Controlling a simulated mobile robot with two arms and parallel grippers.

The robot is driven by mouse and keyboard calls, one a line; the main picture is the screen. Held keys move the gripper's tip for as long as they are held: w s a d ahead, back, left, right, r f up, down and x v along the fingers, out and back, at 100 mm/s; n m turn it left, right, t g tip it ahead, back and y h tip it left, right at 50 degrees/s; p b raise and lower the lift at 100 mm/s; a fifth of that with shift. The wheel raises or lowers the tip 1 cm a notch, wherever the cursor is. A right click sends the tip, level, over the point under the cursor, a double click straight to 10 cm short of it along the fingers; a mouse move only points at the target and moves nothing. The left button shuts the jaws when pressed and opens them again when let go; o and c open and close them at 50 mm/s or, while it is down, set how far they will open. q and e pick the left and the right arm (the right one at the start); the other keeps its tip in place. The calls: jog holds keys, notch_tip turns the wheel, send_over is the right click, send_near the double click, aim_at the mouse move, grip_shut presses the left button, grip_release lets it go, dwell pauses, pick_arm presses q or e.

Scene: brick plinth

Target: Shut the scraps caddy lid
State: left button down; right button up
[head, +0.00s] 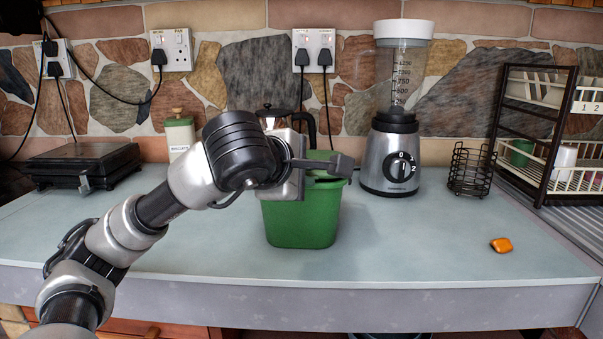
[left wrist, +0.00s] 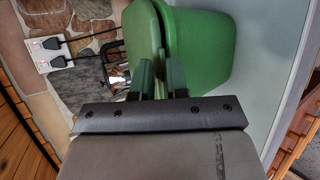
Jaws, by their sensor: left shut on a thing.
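The green scraps caddy (head: 302,225) stands upright on the worktop in the middle of the head view. Its green lid (head: 321,155) shows partly above the rim, behind my gripper, and looks raised. My left gripper (head: 338,170) reaches across the top of the caddy from the left and hides much of the opening and lid. In the left wrist view the lid (left wrist: 140,32) is beside the caddy body (left wrist: 215,50). The fingers (left wrist: 160,78) are shut on the lid's edge. My right gripper is in neither view.
A blender (head: 391,150) stands right of the caddy, with a wire basket (head: 470,170) and dish rack (head: 535,130) beyond. A cafetiere (head: 307,125) is close behind. A black appliance (head: 83,165) is at left. An orange item (head: 501,245) lies at front right. The front worktop is mostly clear.

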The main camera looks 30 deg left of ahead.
pick_arm(q)
jog(key=c, duration=1.3)
grip_release()
jog(key=shift+o, duration=0.2)
jog(key=shift+s+r, duration=0.25)
jog(key=shift+s, duration=0.05)
jog(key=p+v, duration=0.1)
jog(key=v, duration=0.9)
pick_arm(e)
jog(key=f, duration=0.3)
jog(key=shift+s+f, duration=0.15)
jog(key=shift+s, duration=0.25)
pick_arm(q)
jog(key=shift+d+f, duration=0.1)
